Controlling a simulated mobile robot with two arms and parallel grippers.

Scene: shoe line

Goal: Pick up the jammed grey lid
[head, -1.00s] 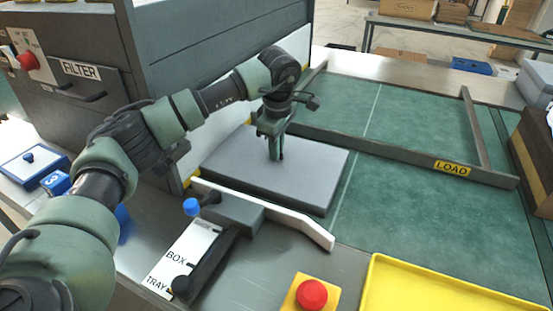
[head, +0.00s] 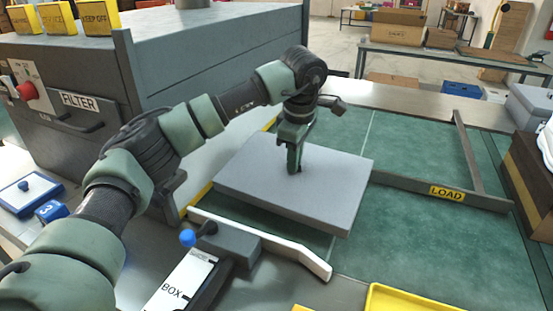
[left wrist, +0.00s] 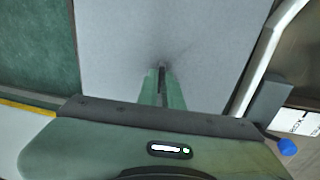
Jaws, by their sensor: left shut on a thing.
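The grey lid (head: 260,190) is a flat slab in the middle of the head view, above the green belt surface beside the filter machine. It appears lifted clear of the belt and roughly level. My left gripper (head: 294,170) points down onto its top, near the middle, and is shut on it. The grip point itself is hidden between the fingers. In the left wrist view the lid (left wrist: 205,60) fills the middle, with the closed fingers (left wrist: 162,72) touching it. My right gripper is out of view.
A white angled rail (head: 270,243) runs along the lid's near side, beside a BOX/TRAY selector with a blue knob (head: 188,238). A dark frame bar labelled LOAD (head: 447,193) lies to the right. The filter machine (head: 190,75) stands left behind. Green belt (head: 420,240) is free at right.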

